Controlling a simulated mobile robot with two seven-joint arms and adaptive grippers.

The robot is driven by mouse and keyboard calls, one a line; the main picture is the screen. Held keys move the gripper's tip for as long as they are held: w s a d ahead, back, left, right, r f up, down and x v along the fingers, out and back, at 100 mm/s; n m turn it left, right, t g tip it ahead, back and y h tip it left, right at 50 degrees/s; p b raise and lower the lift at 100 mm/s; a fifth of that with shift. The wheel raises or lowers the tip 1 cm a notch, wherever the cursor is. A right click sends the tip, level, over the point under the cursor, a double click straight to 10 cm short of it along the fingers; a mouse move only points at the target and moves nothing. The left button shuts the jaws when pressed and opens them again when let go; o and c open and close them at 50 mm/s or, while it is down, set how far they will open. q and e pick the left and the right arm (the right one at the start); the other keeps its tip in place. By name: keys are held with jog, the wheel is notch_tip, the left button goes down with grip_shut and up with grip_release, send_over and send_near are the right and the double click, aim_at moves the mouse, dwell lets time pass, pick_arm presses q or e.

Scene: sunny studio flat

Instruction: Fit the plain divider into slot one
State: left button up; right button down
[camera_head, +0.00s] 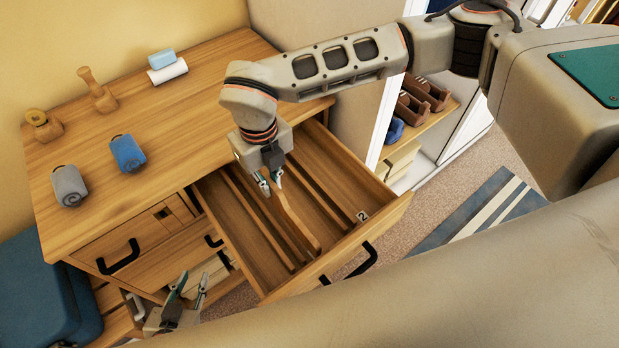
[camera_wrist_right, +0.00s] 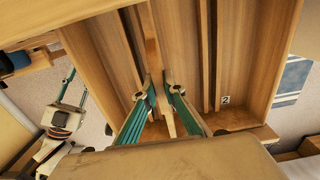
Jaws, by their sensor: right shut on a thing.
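The plain wooden divider (camera_head: 298,222) is inside the open drawer (camera_head: 335,262), running lengthwise and slanting from my right gripper toward the drawer front. My right gripper (camera_head: 272,182) is shut on its far part; the wrist view shows the divider (camera_wrist_right: 168,122) between the fingers (camera_wrist_right: 162,92). Thin rails run along the drawer floor, forming narrow slots. A label "2" (camera_head: 362,215) marks the right-hand slot at the front; no other number is visible. I cannot tell whether the divider's lower edge sits in a slot. My left gripper (camera_head: 191,283) is open and empty, left of the drawer front.
A blue case (camera_head: 45,290) stands at the lower left. Shelves (camera_head: 425,125) and a striped rug (camera_head: 480,212) lie to the right.

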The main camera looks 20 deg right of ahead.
pick_arm(q)
jog(key=shift+s+f+b, duration=0.15)
jog(key=shift+f+b, duration=0.15)
jog(key=shift+f, duration=0.15)
pick_arm(e)
jog(key=shift+s+a, duration=0.25)
jog(key=shift+a, duration=0.4)
jog(key=shift+s+a, duration=0.2)
jog(key=shift+a, duration=0.45)
jog(key=shift+s+a, duration=0.25)
jog(key=shift+a, duration=0.4)
